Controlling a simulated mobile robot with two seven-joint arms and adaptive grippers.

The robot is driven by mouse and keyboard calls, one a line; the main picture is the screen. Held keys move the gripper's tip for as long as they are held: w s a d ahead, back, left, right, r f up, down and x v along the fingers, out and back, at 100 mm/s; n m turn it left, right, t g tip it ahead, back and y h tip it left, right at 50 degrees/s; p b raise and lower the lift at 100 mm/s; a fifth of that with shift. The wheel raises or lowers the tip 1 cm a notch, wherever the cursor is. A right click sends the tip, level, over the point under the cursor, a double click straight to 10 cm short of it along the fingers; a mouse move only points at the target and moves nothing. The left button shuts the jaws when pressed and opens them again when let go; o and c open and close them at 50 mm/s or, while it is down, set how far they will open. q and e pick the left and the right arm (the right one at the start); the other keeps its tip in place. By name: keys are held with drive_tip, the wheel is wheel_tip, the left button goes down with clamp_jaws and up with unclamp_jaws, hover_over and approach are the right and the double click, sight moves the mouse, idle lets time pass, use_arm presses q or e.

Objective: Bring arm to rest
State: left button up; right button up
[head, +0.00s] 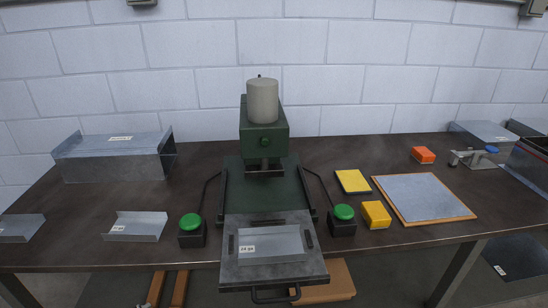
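Neither of my grippers can be made out in the head view. A green press (264,135) with a grey cylinder (262,101) on top stands in the middle of the bench. Its grey sliding tray (300,272) is out at the front edge, and a flat-based metal piece (270,243) with a white label lies on it. A green push button (190,222) on a black box stands left of the tray, and another green button (344,212) stands right of it.
The dark bench (200,180) holds a large sheet-metal channel (115,155), a small channel (137,226), a yellow-topped pad (353,181), a yellow block (376,214), an orange-edged metal sheet (423,196), an orange block (423,154) and a clamp (475,157). A block wall (330,60) stands behind.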

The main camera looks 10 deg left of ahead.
use_arm(q)
drive_tip(key=d+f+n+t+h+b, duration=0.2)
drive_tip(key=d+f+h+b, duration=0.2)
drive_tip(key=d+f, duration=0.9)
wheel_tip(320, 180, down, 3)
drive_tip(key=shift+s+r+n+t+h, duration=0.1)
drive_tip(key=shift+s+n+t+h, duration=0.3)
drive_tip(key=shift+h, duration=0.5)
use_arm(e)
drive_tip(key=f, duration=0.2)
drive_tip(key=s+f, duration=0.1)
drive_tip(key=f, duration=0.2)
drive_tip(key=shift+s+f, duration=0.1)
drive_tip(key=shift+f, duration=0.2)
drive_tip(key=shift+r, duration=0.25)
use_arm(q)
drive_tip(key=shift+w, duration=0.1)
use_arm(e)
drive_tip(key=shift+f, duration=0.25)
